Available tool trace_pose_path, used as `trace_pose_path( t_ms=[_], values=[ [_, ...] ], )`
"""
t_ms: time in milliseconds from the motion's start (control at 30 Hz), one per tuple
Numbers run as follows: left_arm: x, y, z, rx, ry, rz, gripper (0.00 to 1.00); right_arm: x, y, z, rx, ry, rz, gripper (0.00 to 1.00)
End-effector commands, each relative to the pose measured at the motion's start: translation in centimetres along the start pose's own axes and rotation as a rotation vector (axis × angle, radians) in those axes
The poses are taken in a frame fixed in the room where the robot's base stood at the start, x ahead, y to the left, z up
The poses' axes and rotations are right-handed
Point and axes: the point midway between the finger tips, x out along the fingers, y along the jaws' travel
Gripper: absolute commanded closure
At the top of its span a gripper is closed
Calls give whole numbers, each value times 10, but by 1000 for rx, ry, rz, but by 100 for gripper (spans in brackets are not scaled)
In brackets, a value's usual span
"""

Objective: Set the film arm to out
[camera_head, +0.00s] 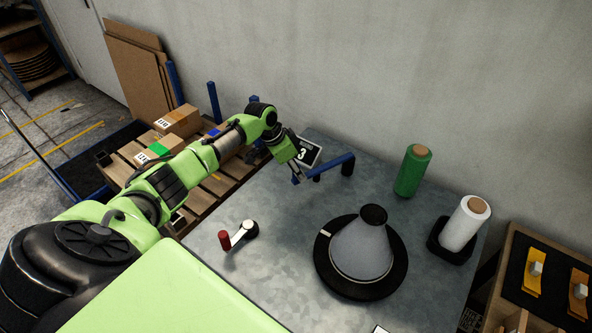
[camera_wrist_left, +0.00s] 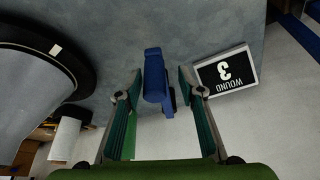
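The film arm is a blue bar (camera_head: 330,168) on a dark post at the back of the grey table (camera_head: 270,205). Its free end points left, toward my left gripper (camera_head: 296,174). In the left wrist view the blue bar (camera_wrist_left: 155,75) lies between the two fingertips of my left gripper (camera_wrist_left: 160,82). The fingers are spread, with a visible gap on each side of the bar. I cannot tell how deep the bar sits between them. My right gripper is not in view.
A grey cone (camera_head: 362,248) stands on a black round turntable (camera_head: 335,281). A "WOUND 3" sign (camera_head: 308,152) is close beside the gripper. A red-knobbed crank (camera_head: 238,234), a green roll (camera_head: 413,171) and a white roll (camera_head: 463,224) also stand on the table. The front middle is clear.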

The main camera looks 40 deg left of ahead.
Motion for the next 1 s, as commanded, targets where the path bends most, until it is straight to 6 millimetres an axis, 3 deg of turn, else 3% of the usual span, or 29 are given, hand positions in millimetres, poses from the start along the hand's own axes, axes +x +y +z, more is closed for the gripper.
trace_pose_path(
  t_ms=[267, 700, 1000],
  values=[
    [-7, 0, 1, -1, -2, 2, 64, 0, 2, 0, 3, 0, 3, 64],
    [-93, -1, 0, 2, -2, 0, 64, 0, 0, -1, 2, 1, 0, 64],
    [-118, -1, 0, 0, -2, 2, 64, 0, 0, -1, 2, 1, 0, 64]
  ],
)
